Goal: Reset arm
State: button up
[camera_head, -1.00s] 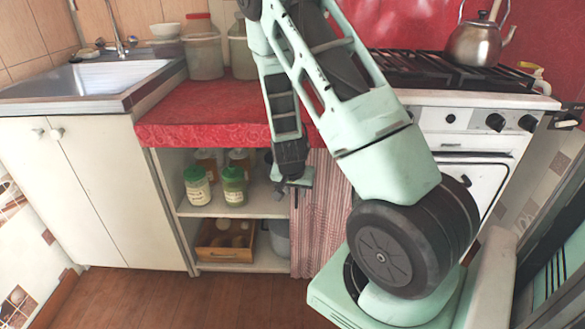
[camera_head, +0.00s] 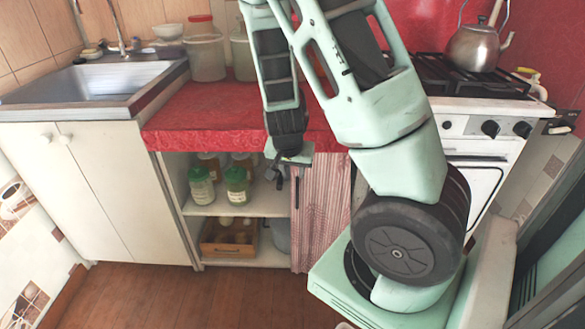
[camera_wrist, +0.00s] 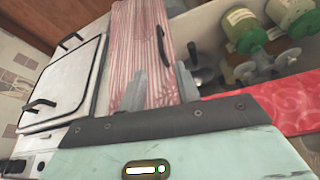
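My gripper (camera_head: 280,172) hangs in front of the red counter's front edge and the open shelves below it, pointing down. In the wrist view its two grey fingers (camera_wrist: 160,88) stand apart with nothing held between them. My arm reaches across the middle of the head view and hides part of the counter and stove.
The red counter (camera_head: 205,115) lies between a sink (camera_head: 95,82) and a white stove (camera_head: 475,135) with a kettle (camera_head: 475,47). Green-lidded jars (camera_head: 236,187) and a wooden crate (camera_head: 228,250) stand on the shelves. The wooden floor in front is clear.

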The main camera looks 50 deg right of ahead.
dwell(0.3)
jog(key=a+r+n+y, duration=0.2)
jog(key=a+r+n, duration=0.15)
jog(key=a, duration=0.85)
jog(key=a+r+n+y, duration=0.25)
jog(key=a+n, duration=0.25)
jog(key=a, duration=0.6)
jog(key=s+a+r+n+g, duration=0.1)
jog(key=s+a+r+n, duration=0.3)
jog(key=s+a+n, duration=0.3)
jog(key=s+a+r+n+g, duration=0.1)
jog(key=s+a+r+n, duration=0.2)
jog(key=s+a+n, duration=0.45)
notch_tip(320, 180, up, 18)
jog(key=s+d+m+p, duration=0.1)
jog(key=m+p, duration=0.1)
jog(key=p, duration=1.6)
jog(key=shift+d+m, duration=0.35)
jog(key=shift+m, duration=0.05)
